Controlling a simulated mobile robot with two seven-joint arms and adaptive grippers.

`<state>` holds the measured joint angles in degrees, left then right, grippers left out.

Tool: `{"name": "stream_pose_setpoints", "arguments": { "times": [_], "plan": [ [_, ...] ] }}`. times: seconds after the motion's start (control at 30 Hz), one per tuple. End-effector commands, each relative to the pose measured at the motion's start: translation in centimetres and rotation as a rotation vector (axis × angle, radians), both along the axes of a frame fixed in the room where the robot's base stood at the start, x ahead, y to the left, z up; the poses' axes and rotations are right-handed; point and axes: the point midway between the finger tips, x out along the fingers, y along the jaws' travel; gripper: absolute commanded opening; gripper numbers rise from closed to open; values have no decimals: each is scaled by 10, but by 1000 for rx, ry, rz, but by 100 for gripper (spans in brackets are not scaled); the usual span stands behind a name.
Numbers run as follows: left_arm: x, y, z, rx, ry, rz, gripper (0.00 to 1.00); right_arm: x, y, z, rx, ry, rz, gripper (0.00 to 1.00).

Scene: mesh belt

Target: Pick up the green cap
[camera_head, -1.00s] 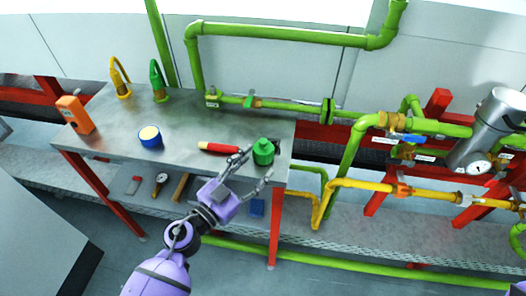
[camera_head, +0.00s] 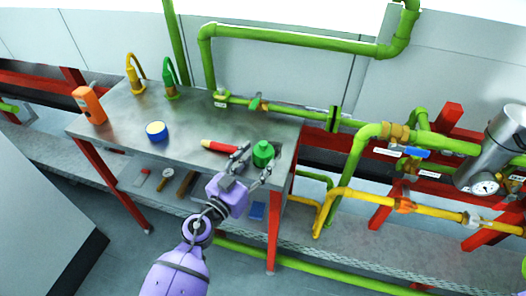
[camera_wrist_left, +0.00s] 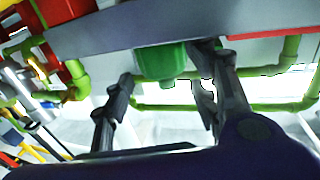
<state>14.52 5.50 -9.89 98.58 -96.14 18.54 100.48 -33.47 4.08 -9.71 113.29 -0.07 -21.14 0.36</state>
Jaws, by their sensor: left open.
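The green cap (camera_head: 263,153) stands upright near the right front corner of the metal table (camera_head: 190,118). In the left wrist view the green cap (camera_wrist_left: 163,60) appears upside down, between the two fingers. My left gripper (camera_head: 257,160) is open at the table's front edge, with one finger on the left side of the cap and the other at its front right. In the left wrist view my left gripper (camera_wrist_left: 166,68) is empty with its fingers apart. I cannot tell whether a finger touches the cap. My right gripper is not in view.
A red and yellow tool (camera_head: 219,146) lies just left of the cap. Green pipes (camera_head: 290,112) run behind the table. The table's middle is clear.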

Motion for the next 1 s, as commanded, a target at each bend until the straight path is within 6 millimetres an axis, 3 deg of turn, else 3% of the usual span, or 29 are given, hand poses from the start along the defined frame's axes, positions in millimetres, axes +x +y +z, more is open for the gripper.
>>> {"name": "stream_pose_setpoints", "arguments": {
  "times": [0.2, 0.43, 0.7, 1.0],
  "plan": [
    [20, -14, -2, 0, 1, 0, 53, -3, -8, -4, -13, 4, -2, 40],
    [21, -14, -1, 0, 1, 0, 53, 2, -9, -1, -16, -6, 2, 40],
    [21, -14, -1, 1, 1, 0, 19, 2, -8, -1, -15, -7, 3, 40],
    [21, -14, 1, 0, 0, 0, 16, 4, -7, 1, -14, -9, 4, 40]
  ]
}}
